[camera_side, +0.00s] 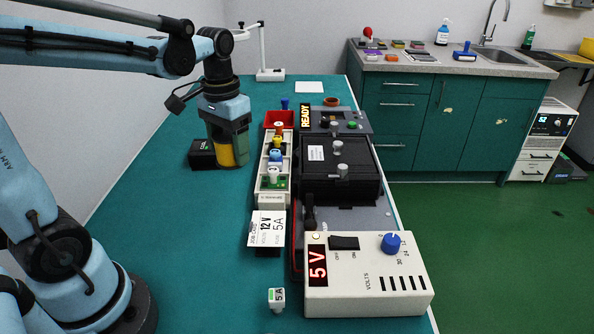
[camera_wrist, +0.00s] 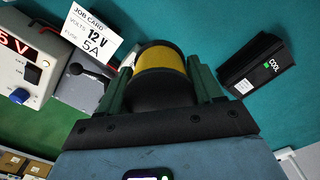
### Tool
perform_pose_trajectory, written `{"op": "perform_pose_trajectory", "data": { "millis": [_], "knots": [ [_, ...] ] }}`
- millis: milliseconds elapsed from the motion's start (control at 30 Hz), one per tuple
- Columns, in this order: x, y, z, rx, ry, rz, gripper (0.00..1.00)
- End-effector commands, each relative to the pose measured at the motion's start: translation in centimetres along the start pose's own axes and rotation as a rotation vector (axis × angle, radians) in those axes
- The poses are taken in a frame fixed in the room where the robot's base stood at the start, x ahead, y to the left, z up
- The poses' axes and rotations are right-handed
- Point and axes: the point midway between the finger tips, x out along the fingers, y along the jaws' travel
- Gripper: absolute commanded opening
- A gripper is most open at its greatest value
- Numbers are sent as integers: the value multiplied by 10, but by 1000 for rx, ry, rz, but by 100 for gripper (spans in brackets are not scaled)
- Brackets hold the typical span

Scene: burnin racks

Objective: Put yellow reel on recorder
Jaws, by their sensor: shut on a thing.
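The yellow reel (camera_side: 226,156) is between the fingers of my gripper (camera_side: 227,150), close above the green bench. In the wrist view the yellow reel (camera_wrist: 160,58) shows a yellow band with dark ends, held between the two green fingers of my gripper (camera_wrist: 161,78). A low black box (camera_side: 201,155) sits on the bench just left of the gripper. In the wrist view this black box (camera_wrist: 258,76) carries a small green-lit label reading COOL. No thing is plainly marked as the recorder. I cannot tell whether the reel touches the bench.
A white power supply (camera_side: 368,280) reading 5V stands at the front. A job card (camera_side: 268,228) reads 12 V, 5A. A small 5A fuse (camera_side: 277,298) stands nearby. A tray of coloured parts (camera_side: 264,190) and a black rack box (camera_side: 338,180) lie right of the gripper.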

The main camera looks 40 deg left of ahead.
Motion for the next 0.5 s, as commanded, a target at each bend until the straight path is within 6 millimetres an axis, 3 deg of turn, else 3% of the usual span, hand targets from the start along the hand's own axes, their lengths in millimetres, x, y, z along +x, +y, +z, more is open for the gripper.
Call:
{"op": "perform_pose_trajectory", "data": {
  "millis": [200, 500],
  "knots": [
    [-16, -39, -58, 61, 0, -1, 24],
    [-21, -82, -103, 126, 1, -2, 24]
  ]
}}
